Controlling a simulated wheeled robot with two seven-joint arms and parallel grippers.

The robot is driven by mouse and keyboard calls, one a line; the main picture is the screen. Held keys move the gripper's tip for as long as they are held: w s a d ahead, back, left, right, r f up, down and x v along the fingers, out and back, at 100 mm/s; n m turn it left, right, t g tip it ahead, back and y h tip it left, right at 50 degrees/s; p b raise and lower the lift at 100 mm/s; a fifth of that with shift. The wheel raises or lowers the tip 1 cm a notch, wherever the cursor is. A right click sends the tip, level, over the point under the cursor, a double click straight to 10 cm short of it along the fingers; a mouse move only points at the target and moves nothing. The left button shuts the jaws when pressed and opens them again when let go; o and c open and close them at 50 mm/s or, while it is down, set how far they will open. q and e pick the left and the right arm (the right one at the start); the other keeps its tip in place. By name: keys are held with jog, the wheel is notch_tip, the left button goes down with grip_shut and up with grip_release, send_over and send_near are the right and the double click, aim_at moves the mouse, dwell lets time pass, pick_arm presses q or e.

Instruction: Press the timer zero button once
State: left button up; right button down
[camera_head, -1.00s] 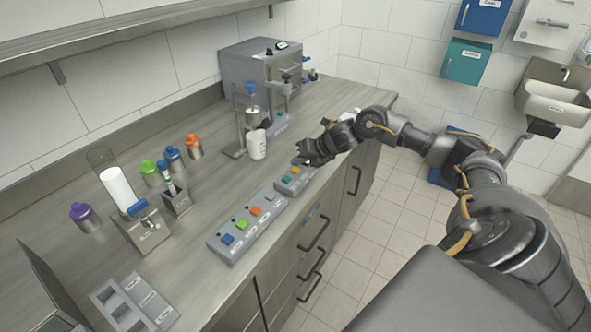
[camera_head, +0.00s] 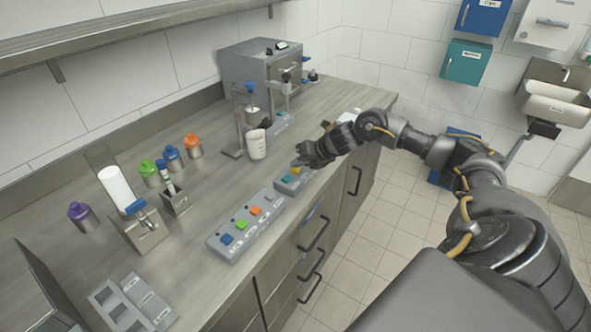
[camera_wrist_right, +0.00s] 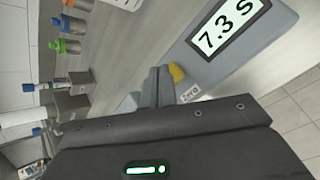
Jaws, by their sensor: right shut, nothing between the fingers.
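The timer is a grey box (camera_head: 283,187) with a yellow button (camera_head: 296,169) and a teal button (camera_head: 288,178), near the counter's front edge. In the right wrist view its display (camera_wrist_right: 228,27) reads 7.3 S. The yellow button (camera_wrist_right: 177,72) sits beside a label reading "zero" (camera_wrist_right: 190,93). My right gripper (camera_head: 298,162) is shut and empty, over the timer. Its fingertips (camera_wrist_right: 160,72) are right beside the yellow button and partly cover it; I cannot tell whether they touch. My left gripper is in neither view.
A longer grey panel (camera_head: 222,246) with several coloured buttons adjoins the timer on the left. A white cup (camera_head: 257,145) stands behind, near a grey machine (camera_head: 255,75). Bottles with coloured caps, including an orange-capped one (camera_head: 193,147), stand farther left.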

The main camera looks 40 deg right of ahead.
aim_at(299, 170)
jog(key=shift+f+b, duration=0.3)
jog(key=shift+f, duration=0.1)
jog(key=shift+r, duration=0.1)
dwell(0.5)
jog(key=shift+r+p, duration=0.7)
jog(key=shift+r, duration=0.1)
jog(key=shift+r, duration=0.1)
notch_tip(299, 170, up, 5)
jog(key=p, duration=0.4)
dwell(0.7)
